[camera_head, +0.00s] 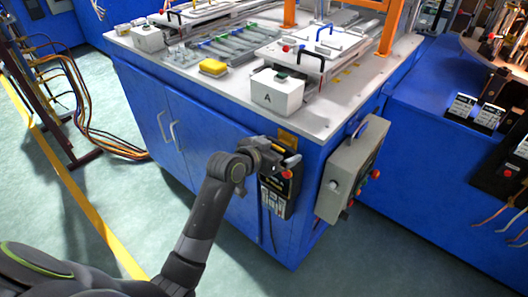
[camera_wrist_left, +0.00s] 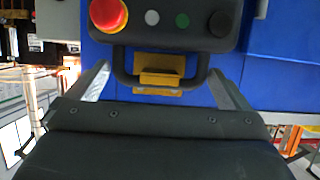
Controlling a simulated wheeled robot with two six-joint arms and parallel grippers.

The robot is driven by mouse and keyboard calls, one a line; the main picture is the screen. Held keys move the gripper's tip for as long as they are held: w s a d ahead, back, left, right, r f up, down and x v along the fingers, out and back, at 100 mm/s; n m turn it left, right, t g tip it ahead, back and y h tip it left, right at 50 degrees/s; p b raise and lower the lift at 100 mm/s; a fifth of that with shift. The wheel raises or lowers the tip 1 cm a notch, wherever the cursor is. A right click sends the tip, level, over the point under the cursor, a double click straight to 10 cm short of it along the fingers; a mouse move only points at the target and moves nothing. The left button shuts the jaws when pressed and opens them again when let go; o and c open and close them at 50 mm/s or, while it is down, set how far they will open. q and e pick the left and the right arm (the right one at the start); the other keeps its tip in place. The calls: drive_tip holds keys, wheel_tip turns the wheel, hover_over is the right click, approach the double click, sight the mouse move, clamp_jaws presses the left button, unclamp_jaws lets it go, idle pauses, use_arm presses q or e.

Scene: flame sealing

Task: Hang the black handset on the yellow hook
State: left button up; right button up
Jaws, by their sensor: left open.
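The black handset (camera_head: 278,192) is upright against the blue cabinet front in the head view, with a red button at its top. In the left wrist view the handset (camera_wrist_left: 170,35) shows its red, white, green and black controls, and its handle loop surrounds part of the yellow hook (camera_wrist_left: 160,66). The hook's lip appears to lie over the handle bar. The yellow hook's plate (camera_head: 287,137) shows above my gripper in the head view. My left gripper (camera_head: 282,158) is open, its fingers (camera_wrist_left: 158,70) apart on either side of the handle. My right gripper is not in view.
A grey control box (camera_head: 348,170) with red knobs juts from the cabinet just right of the handset. The worktop (camera_head: 225,95) above carries a white box marked A (camera_head: 277,92) and a yellow block (camera_head: 213,67). Floor left of the cabinet is partly clear.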

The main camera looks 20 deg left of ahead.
use_arm(q)
drive_tip(key=v, duration=1.7)
drive_tip(key=shift+r, duration=0.2)
drive_tip(key=w+a+f+n+g+y, duration=0.15)
drive_tip(key=a+f, duration=0.25)
drive_tip(key=f, duration=0.6)
drive_tip(key=w+a+f+n+g+y, duration=0.1)
drive_tip(key=w+a+f+n+y, duration=0.15)
drive_tip(key=f, duration=0.75)
drive_tip(key=s+a+f+g, duration=0.1)
drive_tip(key=s+a+f, duration=0.15)
drive_tip(key=f, duration=0.45)
drive_tip(key=s+a+f+g, duration=0.15)
drive_tip(key=s+f, duration=0.25)
drive_tip(key=f, duration=0.4)
drive_tip(key=s+f+n+g+y, duration=0.1)
drive_tip(key=s+f+g+y, duration=0.15)
drive_tip(key=s+f, duration=1.3)
drive_tip(key=s+d+f+g, duration=0.1)
drive_tip(key=s+f, duration=0.3)
drive_tip(key=s, duration=0.6)
drive_tip(key=s+d+f+g, duration=0.1)
drive_tip(key=s+f+g, duration=0.2)
drive_tip(key=s, duration=0.7)
wheel_tip(320, 180, down, 2)
drive_tip(key=shift+d+f+h, duration=0.15)
drive_tip(key=shift+h, duration=0.3)
